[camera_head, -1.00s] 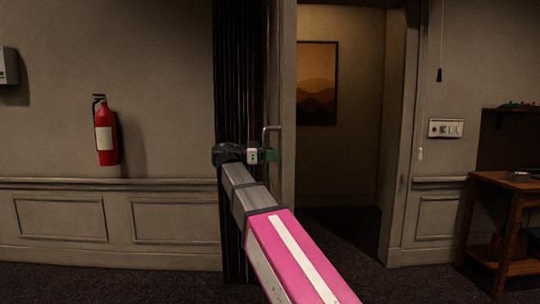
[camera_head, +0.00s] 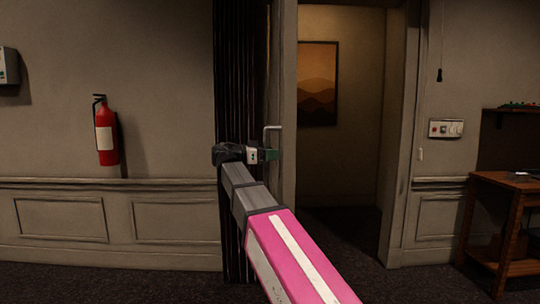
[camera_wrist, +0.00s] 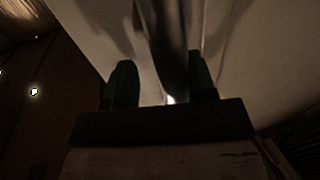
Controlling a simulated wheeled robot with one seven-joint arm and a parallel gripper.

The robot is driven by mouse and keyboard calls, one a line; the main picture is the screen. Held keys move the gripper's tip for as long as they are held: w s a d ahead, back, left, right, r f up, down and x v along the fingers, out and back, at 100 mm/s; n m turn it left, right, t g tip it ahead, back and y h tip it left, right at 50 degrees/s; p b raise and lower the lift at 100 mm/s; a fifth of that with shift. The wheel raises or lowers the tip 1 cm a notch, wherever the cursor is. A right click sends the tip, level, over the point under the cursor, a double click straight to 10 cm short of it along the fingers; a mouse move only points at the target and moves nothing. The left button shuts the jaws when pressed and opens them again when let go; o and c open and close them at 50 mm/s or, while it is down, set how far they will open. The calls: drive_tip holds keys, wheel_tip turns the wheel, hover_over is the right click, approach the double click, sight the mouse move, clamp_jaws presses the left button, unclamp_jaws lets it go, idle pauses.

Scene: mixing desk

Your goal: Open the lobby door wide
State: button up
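The doorway to the lobby stands clear, with the lit room visible through it. A dark pleated panel, seemingly the folded door (camera_head: 238,75), is bunched at the doorway's left side; a pale upright strip (camera_head: 284,80) stands at its right edge. A grey bar handle (camera_head: 273,128) sticks out by this strip. My gripper (camera_head: 267,155) is at the lower end of the handle. In the wrist view, my gripper's green fingers (camera_wrist: 165,85) stand apart on either side of the grey handle bar (camera_wrist: 172,50), with a gap beside the left finger. The handle's lower part is partly hidden.
A red fire extinguisher (camera_head: 106,135) hangs on the left wall. A light switch plate (camera_head: 446,128) and a pull cord (camera_head: 439,75) are right of the doorway. A wooden desk (camera_head: 505,180) stands at far right. The carpet before the doorway looks clear.

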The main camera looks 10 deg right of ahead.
drive_tip(key=s+a, duration=0.2)
drive_tip(key=a, duration=0.8)
drive_tip(key=shift+a, duration=0.3)
